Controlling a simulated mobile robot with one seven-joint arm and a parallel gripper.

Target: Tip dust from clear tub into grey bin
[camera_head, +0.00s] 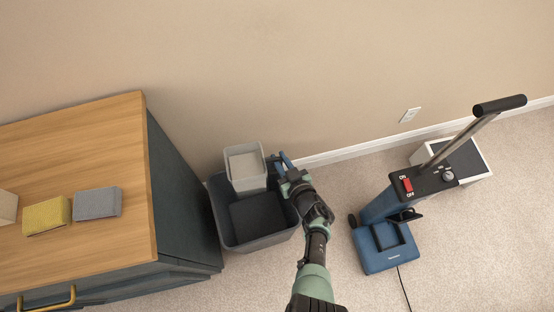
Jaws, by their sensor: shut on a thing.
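The clear tub (247,184) is a pale, see-through box with a greyish-beige fill of dust (243,164) showing inside. It is above the back part of the grey bin (267,243), with its opening facing up toward the camera; any slight tilt is hard to tell. The bin stands on the carpet beside the cabinet, and its visible floor looks dark and bare. My gripper (281,164) is at the tub's right side, over the bin's back right rim. It is shut on the tub, at a blue part that may be a handle; the exact contact is small and partly hidden.
A wooden-topped cabinet (100,150) stands close on the left, with a yellow sponge (46,216) and a grey cloth (97,203) on top. A blue floor machine (385,247) with a tall handle stands right, before a white-edged box (470,160). The wall is close behind.

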